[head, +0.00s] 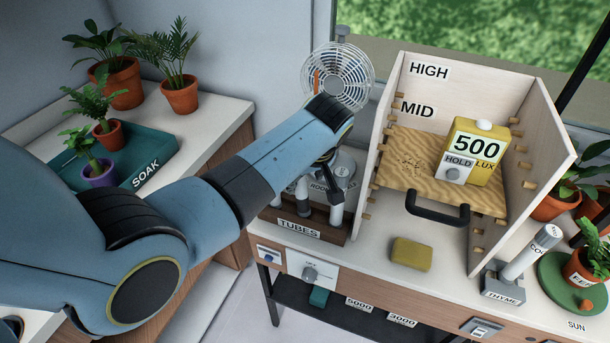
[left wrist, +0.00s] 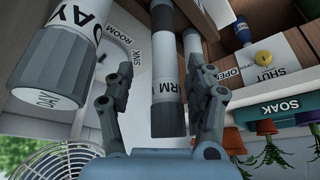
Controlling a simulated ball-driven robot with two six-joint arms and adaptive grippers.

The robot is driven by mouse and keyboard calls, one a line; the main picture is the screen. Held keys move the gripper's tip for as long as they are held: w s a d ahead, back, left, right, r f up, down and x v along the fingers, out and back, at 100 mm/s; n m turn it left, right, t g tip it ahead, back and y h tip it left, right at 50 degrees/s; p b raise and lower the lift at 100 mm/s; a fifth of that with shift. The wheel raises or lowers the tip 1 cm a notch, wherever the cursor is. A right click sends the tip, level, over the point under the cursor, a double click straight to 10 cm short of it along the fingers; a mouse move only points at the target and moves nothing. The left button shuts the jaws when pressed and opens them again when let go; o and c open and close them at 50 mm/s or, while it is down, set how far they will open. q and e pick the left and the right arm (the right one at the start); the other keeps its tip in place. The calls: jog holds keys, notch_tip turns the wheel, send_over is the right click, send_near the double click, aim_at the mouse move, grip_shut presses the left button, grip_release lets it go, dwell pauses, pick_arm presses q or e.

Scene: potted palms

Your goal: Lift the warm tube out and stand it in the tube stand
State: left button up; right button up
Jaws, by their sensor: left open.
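The warm tube (left wrist: 168,88), white with grey bands and lettering ending in "ARM", shows between the open fingers of my left gripper (left wrist: 163,84) in the left wrist view. The gripper is not closed on it; contact cannot be told. A larger-looking "DAY" tube (left wrist: 62,60) is left of it. In the head view my left gripper (head: 326,160) is over the wooden "TUBES" rack (head: 299,229), partly hiding the tubes. My right gripper is not in view.
A fan (head: 352,72) stands close behind my left gripper. A wooden shelf box (head: 367,190) with a yellow lux meter (head: 476,150) rises right of the rack. A yellow block (head: 411,254) lies on the bench before it. Potted plants and a "SOAK" tray (head: 165,160) are at the left.

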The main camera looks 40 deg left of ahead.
pick_arm(q)
jog(key=shift+r, duration=0.15)
jog(key=v, duration=1.1)
jog(key=shift+r, duration=0.35)
jog(key=shift+s+d, duration=0.1)
jog(key=shift+s, duration=0.05)
